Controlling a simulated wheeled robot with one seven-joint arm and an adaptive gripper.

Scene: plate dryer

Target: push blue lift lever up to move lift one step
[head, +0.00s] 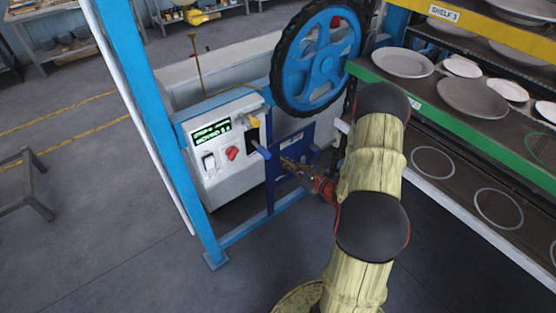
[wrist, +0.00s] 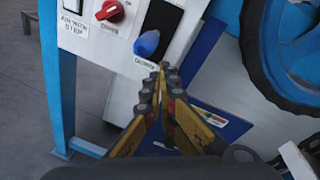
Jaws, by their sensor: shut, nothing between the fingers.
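The blue lift lever (head: 262,151) sticks out of a dark slot on the right side of the white control box (head: 214,180). In the wrist view the rounded blue lever end (wrist: 147,43) is close up, above a printed label. My gripper (head: 284,161) is shut and empty, just right of and slightly below the lever in the head view. In the wrist view its closed fingertips (wrist: 163,66) are just below and right of the lever end. I cannot tell whether they touch it.
A red knob (head: 232,153) and a lit green display (head: 211,132) are on the box. A blue wheel with a black rim (head: 318,60) stands above right. A blue frame post (head: 160,130) is left. Shelves with plates (head: 403,62) are right.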

